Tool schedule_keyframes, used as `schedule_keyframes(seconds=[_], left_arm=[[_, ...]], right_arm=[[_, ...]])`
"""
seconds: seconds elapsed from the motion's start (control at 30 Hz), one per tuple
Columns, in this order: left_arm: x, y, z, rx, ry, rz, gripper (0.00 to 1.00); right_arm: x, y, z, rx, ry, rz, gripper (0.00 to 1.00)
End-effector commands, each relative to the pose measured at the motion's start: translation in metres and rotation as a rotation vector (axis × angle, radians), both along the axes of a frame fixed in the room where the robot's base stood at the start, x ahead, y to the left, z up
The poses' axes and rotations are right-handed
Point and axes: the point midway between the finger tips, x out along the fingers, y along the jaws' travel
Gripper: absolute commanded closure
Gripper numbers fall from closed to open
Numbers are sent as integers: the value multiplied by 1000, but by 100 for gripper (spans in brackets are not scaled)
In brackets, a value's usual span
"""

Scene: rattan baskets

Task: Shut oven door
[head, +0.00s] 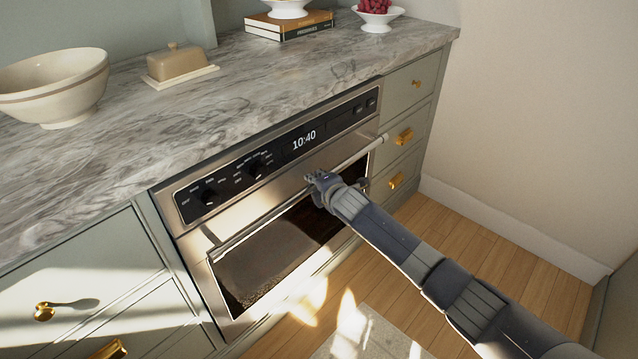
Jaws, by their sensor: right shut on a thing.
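The oven (290,150) is built into the cabinets under the counter, with a black control panel showing 10:40. Its door has a dark glass window (265,265) and a long metal handle bar (250,228) across the top. The door stands upright at or very near the oven front; I cannot tell whether a small gap is left. My right gripper (318,184) is at the middle of the handle bar and shut on it. My forearm hides part of the door's right side. My left gripper is not in view.
The marble counter (220,105) holds a cream bowl (55,85), a butter dish (178,65), books (288,24) and a bowl of red fruit (377,15). Drawers with gold knobs flank the oven. Wooden floor (480,220) is open to the right, and a rug (370,335) lies in front.

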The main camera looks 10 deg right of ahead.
Motion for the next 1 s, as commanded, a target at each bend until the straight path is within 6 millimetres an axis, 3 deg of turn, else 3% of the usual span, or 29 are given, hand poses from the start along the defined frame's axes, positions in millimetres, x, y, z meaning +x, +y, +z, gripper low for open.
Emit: schedule_keyframes(seconds=[0.07,0.1,0.2,0.67,1.0], left_arm=[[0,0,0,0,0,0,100],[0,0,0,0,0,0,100],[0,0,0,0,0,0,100],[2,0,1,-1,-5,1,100],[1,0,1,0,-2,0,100]], right_arm=[[1,4,4,7,-8,5,100],[1,4,5,7,-8,5,76],[1,4,5,7,-9,6,60],[-2,0,5,4,-7,3,60],[-31,-7,19,3,-8,3,60]])
